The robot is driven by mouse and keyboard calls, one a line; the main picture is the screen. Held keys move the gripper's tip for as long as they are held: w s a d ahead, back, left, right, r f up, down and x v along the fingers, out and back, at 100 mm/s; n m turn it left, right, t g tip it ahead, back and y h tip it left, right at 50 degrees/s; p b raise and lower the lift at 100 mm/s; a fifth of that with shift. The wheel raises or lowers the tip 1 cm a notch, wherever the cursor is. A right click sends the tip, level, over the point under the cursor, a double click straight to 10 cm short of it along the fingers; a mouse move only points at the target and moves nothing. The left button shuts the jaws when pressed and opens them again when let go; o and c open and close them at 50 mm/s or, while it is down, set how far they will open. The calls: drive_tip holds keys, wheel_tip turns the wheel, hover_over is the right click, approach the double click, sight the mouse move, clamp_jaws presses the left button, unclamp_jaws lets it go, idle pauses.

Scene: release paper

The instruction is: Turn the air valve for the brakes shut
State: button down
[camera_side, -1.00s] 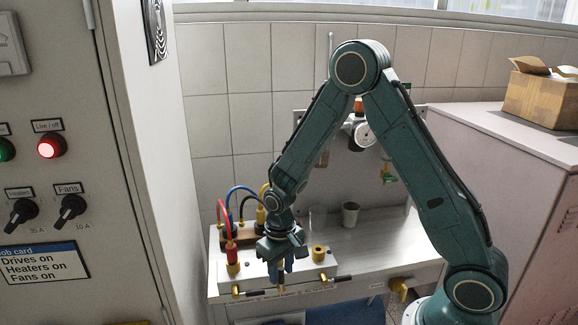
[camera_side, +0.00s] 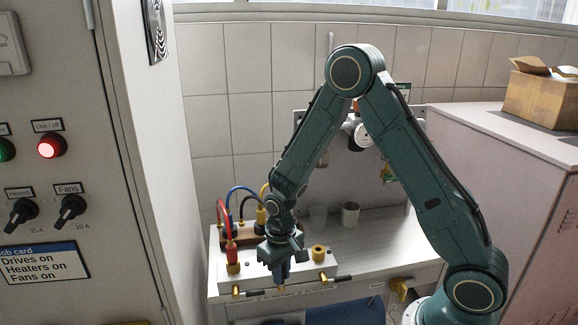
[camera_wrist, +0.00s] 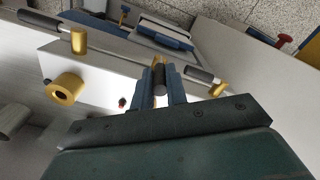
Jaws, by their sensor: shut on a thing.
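The white valve block (camera_side: 300,268) stands on the front of the bench and shows in the wrist view (camera_wrist: 112,72). Brass valves with dark handles sit along its front. My gripper (camera_side: 280,281) is at the middle one, pointing down. In the wrist view my gripper (camera_wrist: 160,80) has its blue fingers closed on the dark handle (camera_wrist: 161,78) of that valve. The right valve handle (camera_side: 331,278) and the left valve handle (camera_side: 246,292) stand free on either side. The labels are too small to read, so I cannot tell which valve is for the brakes.
Red, blue and yellow hoses (camera_side: 222,215) rise behind the block's left side. A brass fitting (camera_side: 319,253) stands on the block's right end. A cup (camera_side: 350,214) stands behind on the bench. A grey cabinet (camera_side: 500,175) is at right, a control panel (camera_side: 75,130) at left.

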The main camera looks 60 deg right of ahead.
sight(298, 274)
drive_tip(key=shift+s+d, duration=0.1)
drive_tip(key=shift+s+d+f+t+y, duration=0.15)
drive_tip(key=shift+s+d+t+y, duration=0.3)
drive_tip(key=shift+t+y, duration=0.35)
drive_tip(key=shift+s+d+f+t+y, duration=0.1)
drive_tip(key=shift+s+d+t+y, duration=0.25)
drive_tip(key=shift+t+y, duration=0.45)
drive_tip(key=shift+s+d+f+t+y, duration=0.3)
drive_tip(key=shift+d+f+t+y, duration=0.05)
drive_tip(key=shift+t+y, duration=0.45)
drive_tip(key=shift+s+d+f+t+y, duration=0.25)
drive_tip(key=shift+d+f+t+y, duration=0.1)
drive_tip(key=shift+t+y, duration=0.45)
drive_tip(key=c, duration=1.4)
unclamp_jaws()
drive_tip(key=shift+s+r, duration=0.1)
drive_tip(key=v, duration=1.3)
drive_tip(key=shift+s+d+r, duration=0.2)
